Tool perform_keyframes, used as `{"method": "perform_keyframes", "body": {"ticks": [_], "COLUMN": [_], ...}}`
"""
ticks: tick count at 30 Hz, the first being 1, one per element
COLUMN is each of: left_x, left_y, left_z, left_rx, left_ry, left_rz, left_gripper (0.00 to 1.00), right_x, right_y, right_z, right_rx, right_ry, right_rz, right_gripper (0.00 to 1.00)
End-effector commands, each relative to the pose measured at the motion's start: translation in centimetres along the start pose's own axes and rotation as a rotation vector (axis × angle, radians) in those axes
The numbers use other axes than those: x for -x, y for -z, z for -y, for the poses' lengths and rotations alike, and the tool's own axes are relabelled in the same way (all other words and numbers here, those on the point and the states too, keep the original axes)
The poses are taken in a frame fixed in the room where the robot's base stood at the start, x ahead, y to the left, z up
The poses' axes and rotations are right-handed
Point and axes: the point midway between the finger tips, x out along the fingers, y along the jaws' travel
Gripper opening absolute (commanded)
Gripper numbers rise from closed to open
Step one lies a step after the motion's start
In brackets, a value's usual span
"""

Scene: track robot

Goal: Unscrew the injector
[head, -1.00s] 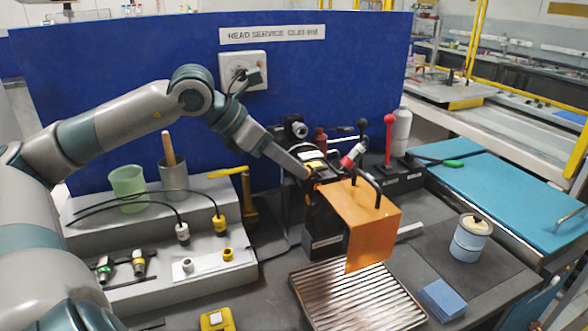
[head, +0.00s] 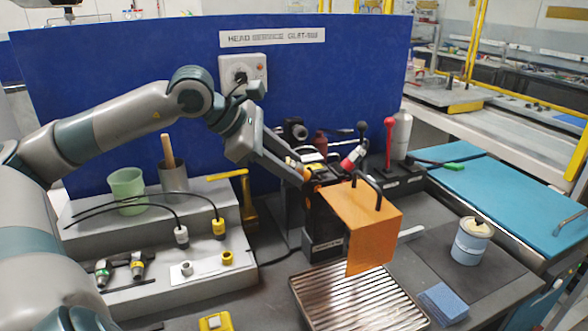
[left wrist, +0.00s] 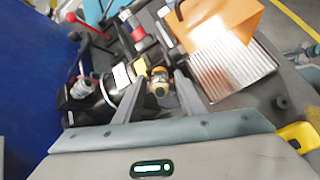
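The injector (left wrist: 158,84) appears in the left wrist view as a small brass-coloured round part on the dark head block. My left gripper (left wrist: 158,93) has its two fingers apart, one on each side of the injector, with a visible gap. The frames do not show how deep the fingertips reach. In the head view my left gripper (head: 303,178) points down to the right at the head block (head: 322,232), behind the orange cover (head: 372,232). The injector is hard to make out there. My right gripper is not in view.
A ribbed metal tray (head: 350,295) lies in front of the cover. A red-knobbed lever (head: 389,140) and a grey bottle (head: 401,135) stand behind to the right. A grey stepped stand (head: 215,265) with connectors and cups is at left. The blue panel (head: 120,90) closes the back.

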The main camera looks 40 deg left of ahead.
Motion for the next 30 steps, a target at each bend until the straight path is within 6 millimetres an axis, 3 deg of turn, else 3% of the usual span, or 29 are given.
{"method": "perform_keyframes", "body": {"ticks": [15, 30], "left_x": [0.03, 0.02], "left_y": [-0.03, -0.02], "left_z": [0.02, 0.03], "left_rx": [-0.535, -0.613], "left_ry": [0.000, 0.001], "left_rz": [0.000, 0.001], "left_gripper": [0.36, 0.36], "right_x": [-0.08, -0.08], "right_y": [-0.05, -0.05], "right_z": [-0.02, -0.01], "right_rx": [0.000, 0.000], "right_ry": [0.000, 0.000], "right_rz": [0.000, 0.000], "right_gripper": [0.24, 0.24]}}
